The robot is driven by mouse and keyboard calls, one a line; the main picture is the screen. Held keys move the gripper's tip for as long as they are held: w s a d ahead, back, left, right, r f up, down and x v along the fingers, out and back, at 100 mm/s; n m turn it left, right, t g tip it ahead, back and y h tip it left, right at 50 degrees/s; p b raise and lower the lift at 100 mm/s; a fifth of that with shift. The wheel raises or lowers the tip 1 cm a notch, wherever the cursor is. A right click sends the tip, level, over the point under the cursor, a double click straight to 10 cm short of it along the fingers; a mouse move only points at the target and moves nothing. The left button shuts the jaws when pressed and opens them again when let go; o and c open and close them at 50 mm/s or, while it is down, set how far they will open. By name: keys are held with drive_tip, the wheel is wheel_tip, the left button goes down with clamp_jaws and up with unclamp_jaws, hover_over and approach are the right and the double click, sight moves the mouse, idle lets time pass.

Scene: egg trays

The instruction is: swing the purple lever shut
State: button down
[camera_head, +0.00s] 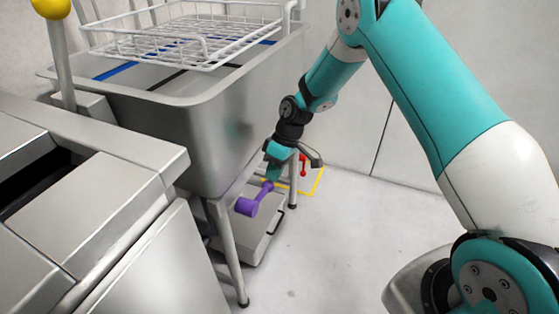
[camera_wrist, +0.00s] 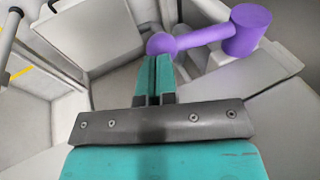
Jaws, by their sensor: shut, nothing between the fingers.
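The purple lever (camera_head: 256,200) is low beneath the metal tub, with a round hub at one end and a thick cylindrical knob at the other. In the head view its knob points down and left toward me. In the wrist view the lever (camera_wrist: 205,36) runs from the hub, just beyond the fingertips, to the knob at upper right. My gripper (camera_head: 270,178) is shut and empty, with its fingertips at the hub end. In the wrist view the closed fingers (camera_wrist: 154,62) overlap the hub's lower edge; I cannot tell whether they touch it.
A metal tub (camera_head: 215,130) on legs stands above the lever, with a white wire rack (camera_head: 205,45) on top. A red handle (camera_head: 303,165) and yellow floor marking (camera_head: 318,183) lie behind my gripper. A grey cabinet (camera_head: 100,220) fills the left.

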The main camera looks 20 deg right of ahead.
drive_tip(key=shift+a+f, duration=0.1)
drive_tip(key=shift+f, duration=0.15)
